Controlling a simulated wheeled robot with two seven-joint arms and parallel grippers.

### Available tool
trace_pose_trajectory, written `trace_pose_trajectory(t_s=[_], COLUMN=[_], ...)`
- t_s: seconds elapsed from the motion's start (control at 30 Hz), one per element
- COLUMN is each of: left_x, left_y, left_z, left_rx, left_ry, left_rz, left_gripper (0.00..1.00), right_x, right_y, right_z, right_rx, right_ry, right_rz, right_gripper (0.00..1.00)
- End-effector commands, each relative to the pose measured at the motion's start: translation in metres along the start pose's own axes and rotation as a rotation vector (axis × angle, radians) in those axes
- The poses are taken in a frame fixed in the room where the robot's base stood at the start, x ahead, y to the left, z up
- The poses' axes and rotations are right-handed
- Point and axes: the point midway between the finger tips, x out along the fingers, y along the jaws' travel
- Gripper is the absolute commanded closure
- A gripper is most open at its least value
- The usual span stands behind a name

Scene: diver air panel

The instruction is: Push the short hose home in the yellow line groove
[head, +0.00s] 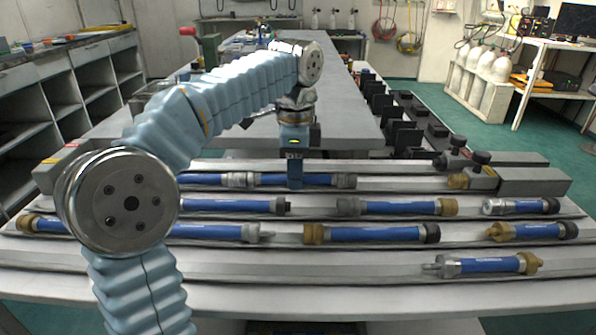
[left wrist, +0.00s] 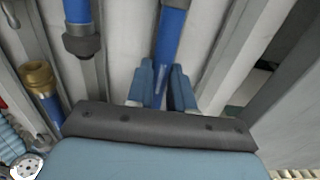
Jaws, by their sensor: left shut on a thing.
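A blue hose (head: 325,180) with a grey end fitting lies along the back groove of the panel. My left gripper (head: 295,184) reaches down onto it from above and is shut on it. The left wrist view shows the same hose (left wrist: 173,35) between the two blue fingers (left wrist: 166,90). To its left in the head view, a grey fitting (head: 237,180) and another blue length (head: 200,179) run on in line, partly behind my arm. Yellow marks show on the right end block (head: 520,181) and the left one (head: 50,160). I cannot tell how deep the held hose sits.
Several other blue hoses, such as this brass-ended one (head: 370,234), lie in the nearer grooves. Black knobs (head: 481,158) stand on the back right block.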

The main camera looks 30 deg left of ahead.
Motion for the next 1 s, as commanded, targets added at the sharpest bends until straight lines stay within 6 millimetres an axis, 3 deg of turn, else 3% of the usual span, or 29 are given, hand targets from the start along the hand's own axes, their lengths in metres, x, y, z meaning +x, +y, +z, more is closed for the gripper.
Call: trace_pose_trajectory(t_s=[0.07,0.1,0.27,0.63,1.0], left_x=[-0.001,0.0,0.0,-0.008,-0.089], left_y=[0.0,0.0,0.0,-0.001,-0.001], left_z=[0.002,0.001,0.001,0.001,0.0], left_rx=[0.0,0.0,0.0,0.0,0.001], left_ry=[0.001,0.001,0.001,0.001,0.002], left_rz=[-0.001,-0.001,-0.001,-0.002,-0.003], left_gripper=[1.0,0.72,0.49,0.49,0.49], right_x=[0.0,0.0,0.0,-0.003,-0.029], right_y=[0.0,0.0,0.0,-0.001,-0.012], right_z=[0.0,0.0,0.0,0.0,0.0], right_rx=[0.0,0.0,0.0,0.0,-0.004], right_ry=[0.0,0.0,0.0,0.0,-0.003], right_rz=[0.0,0.0,0.0,0.0,-0.003], right_gripper=[0.57,0.57,0.57,0.57,0.57])
